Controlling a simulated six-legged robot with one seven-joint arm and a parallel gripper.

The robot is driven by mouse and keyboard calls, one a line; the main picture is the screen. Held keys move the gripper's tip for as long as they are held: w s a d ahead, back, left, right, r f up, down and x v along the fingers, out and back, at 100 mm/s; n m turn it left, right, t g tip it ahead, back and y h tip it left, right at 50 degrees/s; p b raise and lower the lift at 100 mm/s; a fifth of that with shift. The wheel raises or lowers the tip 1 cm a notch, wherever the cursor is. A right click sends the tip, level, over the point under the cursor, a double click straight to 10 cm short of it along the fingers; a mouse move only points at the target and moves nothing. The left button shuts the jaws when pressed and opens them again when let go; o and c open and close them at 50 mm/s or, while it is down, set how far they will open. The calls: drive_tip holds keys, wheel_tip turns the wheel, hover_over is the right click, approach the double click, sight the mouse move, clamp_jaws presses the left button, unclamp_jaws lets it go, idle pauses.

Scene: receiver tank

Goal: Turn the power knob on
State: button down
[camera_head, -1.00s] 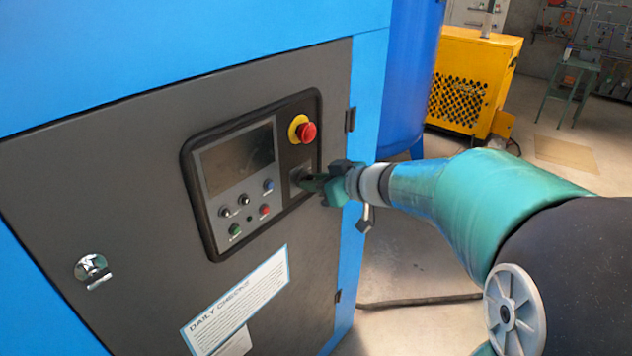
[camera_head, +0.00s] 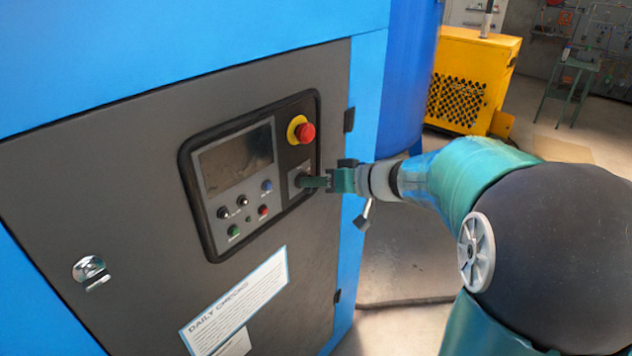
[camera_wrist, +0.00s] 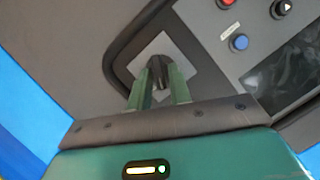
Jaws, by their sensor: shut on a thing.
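The power knob (camera_wrist: 157,70) is a dark knob on a light square plate, low on the right side of the control panel (camera_head: 187,185). My gripper (camera_head: 306,182) reaches it from the right. In the wrist view, the two green fingers of my gripper (camera_wrist: 159,84) stand on either side of the knob and are shut on it. In the head view, the fingertips hide most of the knob. The plate looks tilted in the wrist view, and the knob's exact setting is hard to tell.
A red emergency stop button (camera_head: 306,132) on a yellow ring sits just above the knob. A dark screen (camera_head: 237,160) and several small buttons lie to its left. A blue tank (camera_head: 408,80) and a yellow machine (camera_head: 470,80) stand behind. Floor shows at right.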

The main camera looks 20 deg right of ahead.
drive_tip(key=m+y, duration=0.1)
drive_tip(key=m, duration=0.2)
drive_tip(key=m+y, duration=0.2)
drive_tip(key=m, duration=0.1)
drive_tip(key=f+m+y, duration=0.1)
drive_tip(key=m, duration=0.2)
drive_tip(key=shift+w+d+y, duration=0.15)
drive_tip(key=shift+y, duration=0.25)
drive_tip(key=shift+m, duration=0.3)
drive_tip(key=c, duration=1.5)
unclamp_jaws()
drive_tip(key=shift+d, duration=0.1)
drive_tip(key=v, duration=1.3)
drive_tip(key=shift+d, duration=0.3)
